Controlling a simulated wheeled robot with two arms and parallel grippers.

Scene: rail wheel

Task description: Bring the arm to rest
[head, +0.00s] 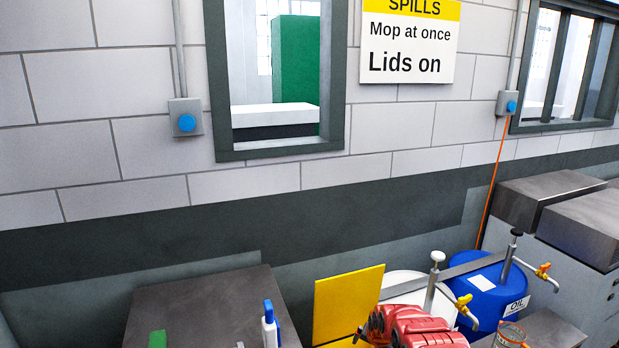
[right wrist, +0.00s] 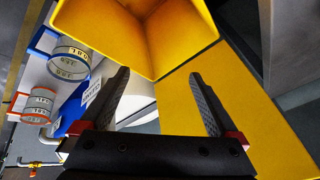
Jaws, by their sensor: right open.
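My right gripper (right wrist: 159,76) shows in the right wrist view with its two black fingers wide apart and nothing between them. An open yellow bin (right wrist: 135,35) lies beyond the fingertips, and a flat yellow panel (right wrist: 215,85) lies behind the right finger. In the head view a red ribbed shape (head: 415,328) stands at the bottom edge in front of the yellow panel (head: 345,303); I cannot tell whether it is part of my right arm. My left gripper is in neither view.
A blue oil drum (head: 487,290) and a white drum (head: 405,283) with taps stand near the wall. A grey bench (head: 190,300) holds a blue-and-white bottle (head: 270,328) and a green item (head: 157,339). Two clear graduated jugs (right wrist: 70,60) (right wrist: 38,104) show in the wrist view.

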